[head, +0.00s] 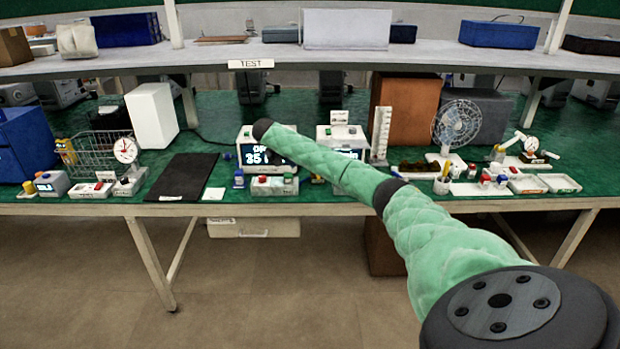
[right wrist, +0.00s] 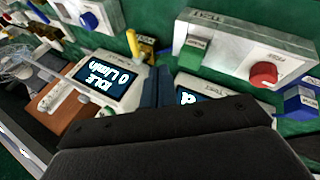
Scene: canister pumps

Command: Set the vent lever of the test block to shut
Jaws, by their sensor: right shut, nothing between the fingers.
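The test block (right wrist: 245,52), a pale box with a label on its face, is in the upper right of the right wrist view. It carries a green part (right wrist: 195,50) and a round red part (right wrist: 263,73); I cannot tell the vent lever's setting. In the head view the test block (head: 273,187) stands at the bench's front, below the end of my right arm. My right gripper (right wrist: 157,78) is shut and empty, its dark fingers beside the block in the wrist view, apart from it. My left gripper is out of view.
A display (head: 258,152) stands behind the block, partly covered by my right arm. A blue part (head: 238,178) is left of the block. A display reading IDLE (right wrist: 100,82) and a yellow handle (right wrist: 135,45) show in the wrist view. A black mat (head: 183,177) lies further left.

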